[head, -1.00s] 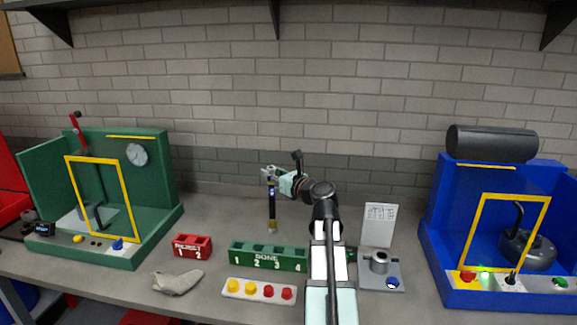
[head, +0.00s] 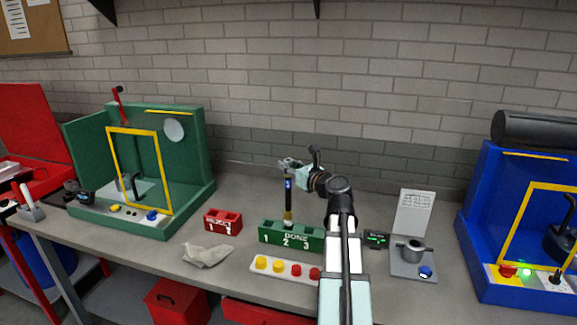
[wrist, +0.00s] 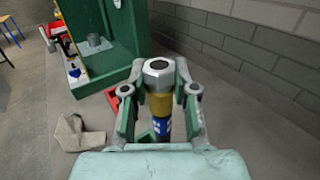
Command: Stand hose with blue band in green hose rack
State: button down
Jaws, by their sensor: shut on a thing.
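The hose with blue band (head: 288,198) is black and upright, with a blue band and a yellow section near its lower end. My gripper (head: 289,166) is shut on its upper part. In the wrist view the hose (wrist: 159,103) shows a metal hex end, a yellow section and a blue-and-white band between the fingers (wrist: 157,92). My arm covers the rack's right end.
A small red rack (head: 222,222) and a grey cloth-like item (head: 207,256) lie left of the green rack. A white tray of yellow and red caps (head: 286,269) is in front. A green cabinet (head: 190,190) stands left, a grey fixture (head: 411,257) right.

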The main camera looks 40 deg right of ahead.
aim_at(290, 187)
jog(key=shift+f, duration=0.2)
dwell(0.6)
jog(key=shift+f+b, duration=1.9)
jog(key=shift+f, duration=1.65)
jog(key=c, duration=0.8)
grip_release()
jog(key=s, duration=1.2)
